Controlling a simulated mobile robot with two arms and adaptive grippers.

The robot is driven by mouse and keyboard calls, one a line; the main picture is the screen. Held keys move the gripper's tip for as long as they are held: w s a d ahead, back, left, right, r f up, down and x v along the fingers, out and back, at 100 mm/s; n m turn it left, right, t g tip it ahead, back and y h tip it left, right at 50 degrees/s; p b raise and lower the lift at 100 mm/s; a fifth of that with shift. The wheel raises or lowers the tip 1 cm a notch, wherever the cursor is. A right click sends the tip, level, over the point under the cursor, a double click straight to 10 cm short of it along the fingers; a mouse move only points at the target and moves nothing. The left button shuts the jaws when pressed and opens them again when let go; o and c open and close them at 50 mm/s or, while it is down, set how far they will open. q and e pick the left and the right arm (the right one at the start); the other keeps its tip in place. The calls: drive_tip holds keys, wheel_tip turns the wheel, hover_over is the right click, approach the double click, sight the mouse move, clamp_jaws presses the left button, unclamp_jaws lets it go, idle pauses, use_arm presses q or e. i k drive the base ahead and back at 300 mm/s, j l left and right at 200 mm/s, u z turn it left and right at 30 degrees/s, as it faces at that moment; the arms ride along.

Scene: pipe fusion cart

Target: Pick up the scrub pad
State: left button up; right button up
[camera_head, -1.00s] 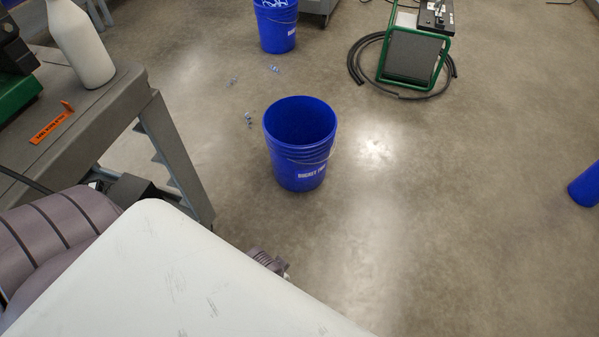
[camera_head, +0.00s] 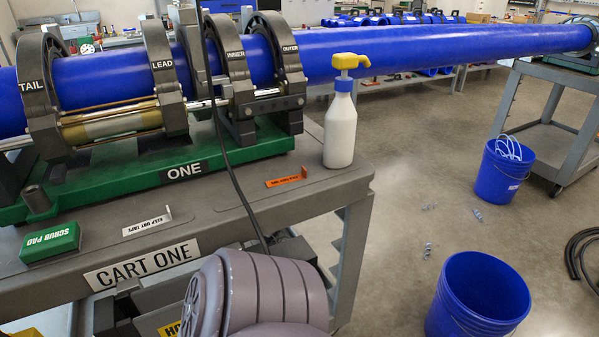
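The scrub pad (camera_head: 50,242) is a small green block with white lettering. It lies flat on the grey top of cart one (camera_head: 225,212), near its front left edge, beside the green machine base. Part of my arm shows at the bottom centre, in front of the cart and to the right of the pad. Neither of my grippers shows, so nothing is seen holding the pad.
A fusion machine (camera_head: 150,85) clamps a long blue pipe (camera_head: 400,45) on the cart. A blue bucket (camera_head: 478,300) is on the floor.

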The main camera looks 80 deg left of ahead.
sight(40, 247)
drive_tip(key=u, duration=3.95)
